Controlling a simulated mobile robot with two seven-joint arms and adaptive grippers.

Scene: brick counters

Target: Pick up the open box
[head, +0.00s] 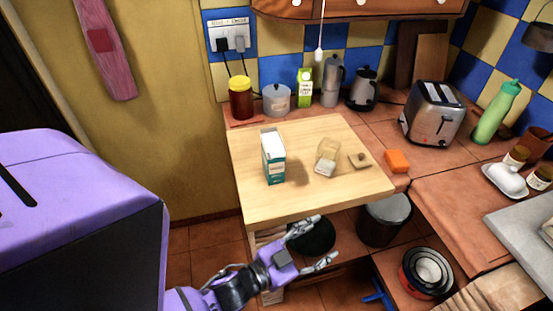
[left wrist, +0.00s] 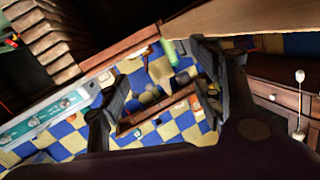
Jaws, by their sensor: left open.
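A white and teal box (head: 273,158) stands upright on the light wooden worktop (head: 345,199), near its left side. Its top looks open, but the inside is too small to make out. My left gripper (head: 313,246) is open and empty, in front of and below the worktop's front edge, apart from the box. Its two spread fingers (left wrist: 160,88) also show in the left wrist view, with nothing between them up close. I cannot make out the box for sure in that view. My right gripper is not in view.
A clear packet (head: 327,157), a small wooden piece (head: 360,160) and an orange sponge (head: 397,161) lie right of the box. A red-brown jar (head: 240,98), canister (head: 276,100), green carton (head: 304,88) and toaster (head: 433,113) stand behind. A bin (head: 384,222) stands below.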

